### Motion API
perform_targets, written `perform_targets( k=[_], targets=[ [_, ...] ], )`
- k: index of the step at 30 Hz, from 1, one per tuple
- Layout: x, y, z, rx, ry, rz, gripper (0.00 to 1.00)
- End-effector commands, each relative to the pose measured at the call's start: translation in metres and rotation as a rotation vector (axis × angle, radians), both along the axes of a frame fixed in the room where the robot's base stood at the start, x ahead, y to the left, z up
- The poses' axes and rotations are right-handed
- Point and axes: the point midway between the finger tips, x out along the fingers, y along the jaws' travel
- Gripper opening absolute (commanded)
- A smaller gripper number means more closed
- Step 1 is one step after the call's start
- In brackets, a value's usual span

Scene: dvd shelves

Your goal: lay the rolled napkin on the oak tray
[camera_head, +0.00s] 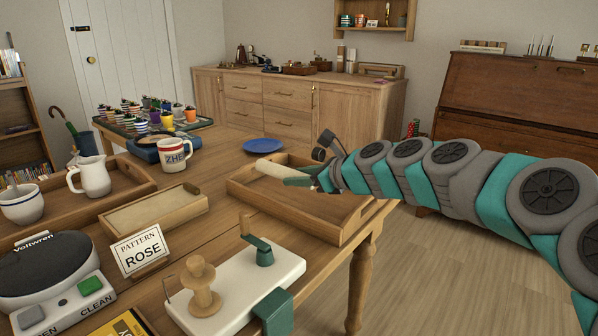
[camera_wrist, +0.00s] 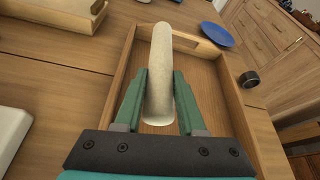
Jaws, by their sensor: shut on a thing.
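The rolled napkin (camera_head: 270,169) is a pale cream roll. My gripper (camera_head: 300,177) is shut on it, with a green finger on each side. In the wrist view the napkin (camera_wrist: 161,60) points away from my gripper (camera_wrist: 160,78), and its near end shows between the fingers. The oak tray (camera_head: 283,215) is a rectangular wooden tray with raised walls at the table's right corner. The napkin is over this tray, whose bare floor also shows in the wrist view (camera_wrist: 203,82). I cannot tell how high the napkin is above the floor.
A blue plate (camera_head: 263,145) lies behind the tray. A mug (camera_head: 174,155) stands further back.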

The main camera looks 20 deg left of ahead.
Motion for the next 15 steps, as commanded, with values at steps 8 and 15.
perform_targets(
  k=[8,15],
  targets=[
    [0.000,0.000,-0.025,0.000,0.000,-0.001,0.00],
    [0.000,0.000,-0.044,0.000,0.001,-0.001,0.00]
  ],
)
